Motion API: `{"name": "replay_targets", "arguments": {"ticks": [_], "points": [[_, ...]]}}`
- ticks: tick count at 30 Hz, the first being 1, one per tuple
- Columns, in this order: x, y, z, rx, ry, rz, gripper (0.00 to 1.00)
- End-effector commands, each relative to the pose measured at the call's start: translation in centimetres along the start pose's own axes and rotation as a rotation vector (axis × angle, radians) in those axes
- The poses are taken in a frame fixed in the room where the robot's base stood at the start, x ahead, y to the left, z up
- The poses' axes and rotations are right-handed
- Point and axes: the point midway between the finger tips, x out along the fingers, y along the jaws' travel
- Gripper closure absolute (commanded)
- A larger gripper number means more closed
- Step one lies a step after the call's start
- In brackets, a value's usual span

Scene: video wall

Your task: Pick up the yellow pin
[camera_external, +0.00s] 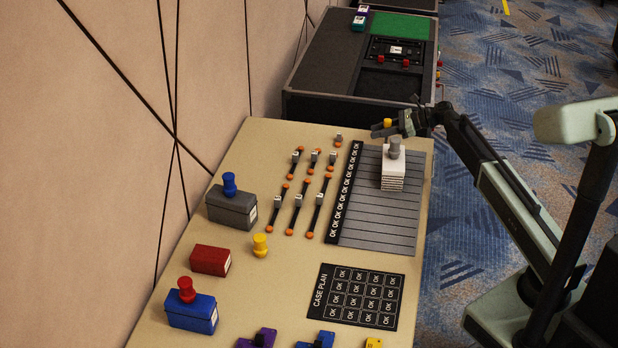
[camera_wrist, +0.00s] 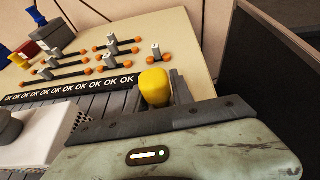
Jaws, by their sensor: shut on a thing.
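My gripper (camera_external: 388,128) is at the far end of the ribbed grey pad, just behind the white stack. It is shut on a yellow pin (camera_external: 387,122), whose rounded top shows above the jaws. In the wrist view the yellow pin (camera_wrist: 155,86) sits between the two grey fingers of my gripper (camera_wrist: 155,98). Its lower part is hidden, so I cannot tell whether it touches the pad. A second yellow pin (camera_external: 260,245) stands on the beige table, left of the pad and away from my gripper.
The white stack with a grey knob (camera_external: 393,172) stands close in front of my gripper. The ribbed pad (camera_external: 375,220) is otherwise bare. Several orange-ended black links (camera_external: 298,215) lie left. Blue (camera_external: 192,312), red (camera_external: 210,260) and grey (camera_external: 232,208) boxes line the left edge.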

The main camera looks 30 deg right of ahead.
Motion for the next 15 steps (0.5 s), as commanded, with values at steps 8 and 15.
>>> {"name": "replay_targets", "arguments": {"ticks": [8,15], "points": [[-0.3,0.0,0.7,0.000,0.000,0.000,1.00],[-1.9,0.0,4.5,0.000,0.000,0.000,1.00]]}}
